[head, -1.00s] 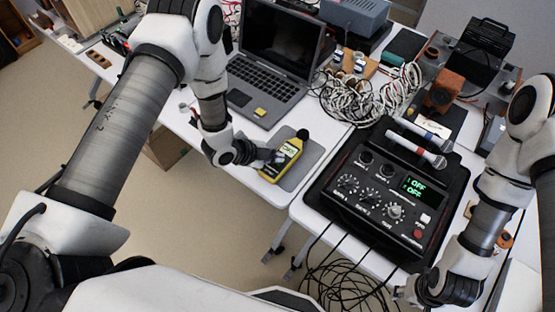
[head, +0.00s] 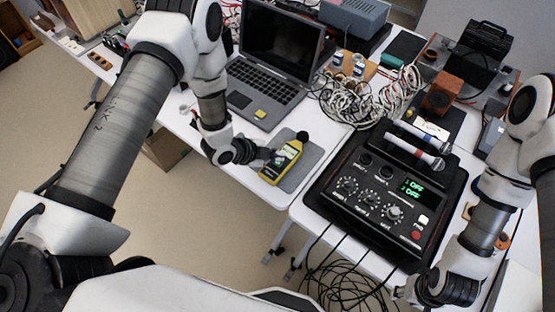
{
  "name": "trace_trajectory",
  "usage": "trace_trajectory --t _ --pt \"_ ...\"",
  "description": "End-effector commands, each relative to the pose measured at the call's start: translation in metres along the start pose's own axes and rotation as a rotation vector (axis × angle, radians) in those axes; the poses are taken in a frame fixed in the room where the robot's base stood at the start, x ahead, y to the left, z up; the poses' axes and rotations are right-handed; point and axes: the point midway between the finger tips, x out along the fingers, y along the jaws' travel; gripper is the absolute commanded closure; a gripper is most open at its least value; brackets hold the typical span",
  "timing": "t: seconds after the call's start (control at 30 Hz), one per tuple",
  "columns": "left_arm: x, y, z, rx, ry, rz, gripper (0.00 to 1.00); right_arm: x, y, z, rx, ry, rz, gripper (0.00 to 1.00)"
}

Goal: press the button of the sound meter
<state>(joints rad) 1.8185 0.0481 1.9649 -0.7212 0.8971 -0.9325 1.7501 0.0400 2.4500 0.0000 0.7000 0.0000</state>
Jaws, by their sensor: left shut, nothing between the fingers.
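The sound meter (head: 284,160) is yellow with a dark face and a round black tip. It lies on a grey mat (head: 303,172) near the table's front edge, below the laptop. My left gripper (head: 268,156) is shut and empty, with its fingertips at the left side of the meter. I cannot tell whether they touch it. The meter's button is too small to make out, and the fingers may cover it. My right gripper (head: 408,294) is at the lower right, by the front of the black control box. Its fingers are too small and dark to read.
The control box (head: 345,217) with knobs and a green display reading OFF stands right of the mat, with two microphones (head: 418,150) behind it. An open laptop (head: 262,83) and tangled white cables (head: 365,100) lie behind the meter. Black cables hang below the table's front edge.

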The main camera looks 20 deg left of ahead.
Motion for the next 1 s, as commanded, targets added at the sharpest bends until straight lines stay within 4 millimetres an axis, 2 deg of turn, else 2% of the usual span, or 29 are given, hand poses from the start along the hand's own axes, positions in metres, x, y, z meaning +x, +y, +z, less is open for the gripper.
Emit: trace_trajectory --t 0.23,0.7,1.0 --pt "-0.003 -0.002 -0.002 0.000 0.000 0.000 1.00 -0.003 0.000 0.000 0.000 0.000 0.000 0.60" --pt "-0.041 -0.030 -0.030 0.000 0.000 0.000 1.00 -0.042 0.000 0.000 0.000 0.000 0.000 0.60" --pt "-0.041 -0.030 -0.030 0.000 0.000 0.000 1.00 -0.041 0.000 0.000 0.000 0.000 0.000 0.60"
